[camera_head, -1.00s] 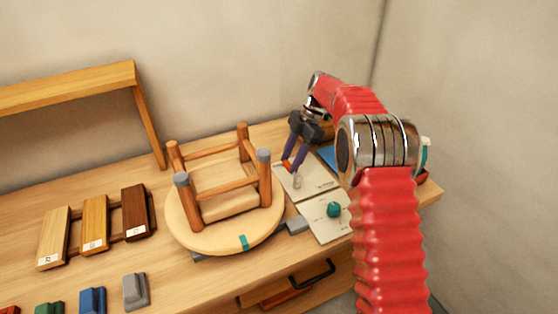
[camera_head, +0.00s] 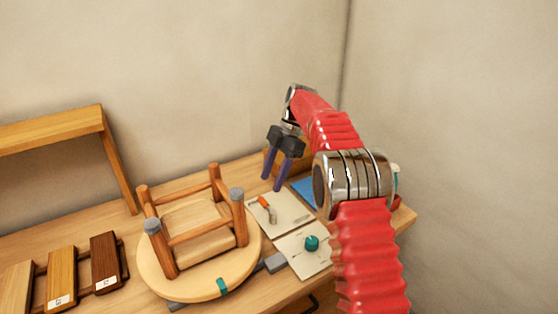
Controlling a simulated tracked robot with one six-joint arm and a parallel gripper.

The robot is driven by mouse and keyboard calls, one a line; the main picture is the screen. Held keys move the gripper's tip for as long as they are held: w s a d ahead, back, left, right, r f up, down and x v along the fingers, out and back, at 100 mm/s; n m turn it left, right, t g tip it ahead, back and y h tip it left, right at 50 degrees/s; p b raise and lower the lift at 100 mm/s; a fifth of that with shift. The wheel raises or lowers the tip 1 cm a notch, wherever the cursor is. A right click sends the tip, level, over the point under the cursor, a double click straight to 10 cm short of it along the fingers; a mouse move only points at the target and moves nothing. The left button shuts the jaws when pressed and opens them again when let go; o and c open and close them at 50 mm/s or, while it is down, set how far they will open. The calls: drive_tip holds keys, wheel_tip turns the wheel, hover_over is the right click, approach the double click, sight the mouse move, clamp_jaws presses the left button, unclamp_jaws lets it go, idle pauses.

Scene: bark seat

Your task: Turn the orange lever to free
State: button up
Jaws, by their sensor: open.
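The orange lever (camera_head: 264,202) is small and sits on a pale plate (camera_head: 283,213) on the workbench, just right of the upturned stool. A pale grey part (camera_head: 272,215) shows at the lever's lower end. My gripper (camera_head: 273,187) has two purple fingers pointing down, apart and empty. In the picture the fingertips are just above the lever and do not cover it. I cannot tell the exact height of the tips over the plate.
The upturned stool (camera_head: 152,258) stands left of the plate. A second pale plate (camera_head: 290,246) with a teal knob (camera_head: 312,243) lies in front. A blue sheet (camera_head: 303,190) lies to the right. Wood samples (camera_head: 62,277) and a wooden frame (camera_head: 60,128) are at left.

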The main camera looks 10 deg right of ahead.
drive_tip(key=s+v, duration=0.1)
drive_tip(key=v, duration=0.5)
drive_tip(key=shift+w, duration=0.45)
drive_tip(key=shift+d+r, duration=0.1)
